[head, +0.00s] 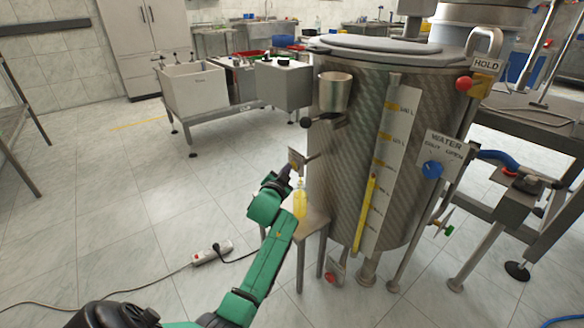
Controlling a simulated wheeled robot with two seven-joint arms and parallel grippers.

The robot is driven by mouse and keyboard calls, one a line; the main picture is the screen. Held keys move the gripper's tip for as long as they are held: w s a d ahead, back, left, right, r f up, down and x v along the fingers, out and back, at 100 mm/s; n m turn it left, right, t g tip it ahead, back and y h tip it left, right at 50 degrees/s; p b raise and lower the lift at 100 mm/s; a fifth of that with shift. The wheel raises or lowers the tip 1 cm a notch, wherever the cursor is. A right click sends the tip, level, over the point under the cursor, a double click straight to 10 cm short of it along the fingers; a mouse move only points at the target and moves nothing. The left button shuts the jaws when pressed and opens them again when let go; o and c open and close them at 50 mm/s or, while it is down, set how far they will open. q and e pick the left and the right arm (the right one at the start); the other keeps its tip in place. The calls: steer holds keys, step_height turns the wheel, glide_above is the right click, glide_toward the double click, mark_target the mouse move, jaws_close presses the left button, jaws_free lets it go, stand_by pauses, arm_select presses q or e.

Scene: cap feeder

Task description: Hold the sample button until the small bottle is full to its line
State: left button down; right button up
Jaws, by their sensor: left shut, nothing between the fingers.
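The small bottle (300,204) stands on a small metal stand (316,216) beside the large steel tank (345,150). It holds yellow liquid; its fill line is too small to make out. A small grey box (296,158) on the tank's left side sits just above the bottle. My left gripper (288,171) is shut and empty, its tips up against or very near this box. The sample button itself is hidden or too small to tell, so I cannot see whether it is pressed. My right gripper is not in view.
The tank carries a yellow level gauge (365,212), a red HOLD button (464,84) and a blue WATER knob (432,169). A power strip (212,254) with a cable lies on the floor. A white sink (194,90) stands behind; the floor at left is clear.

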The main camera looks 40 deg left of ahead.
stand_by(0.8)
arm_select(q)
steer(key=shift+s+a+p, duration=0.25)
steer(key=shift+s+p, duration=0.5)
steer(key=shift+s, duration=0.05)
steer(key=s+p, duration=0.1)
steer(key=s+a+p, duration=0.1)
steer(key=s, duration=0.1)
steer(key=s+p, duration=0.1)
steer(key=shift+s+a+p, duration=0.25)
steer(key=shift+s+p, duration=0.05)
steer(key=shift+s, duration=0.1)
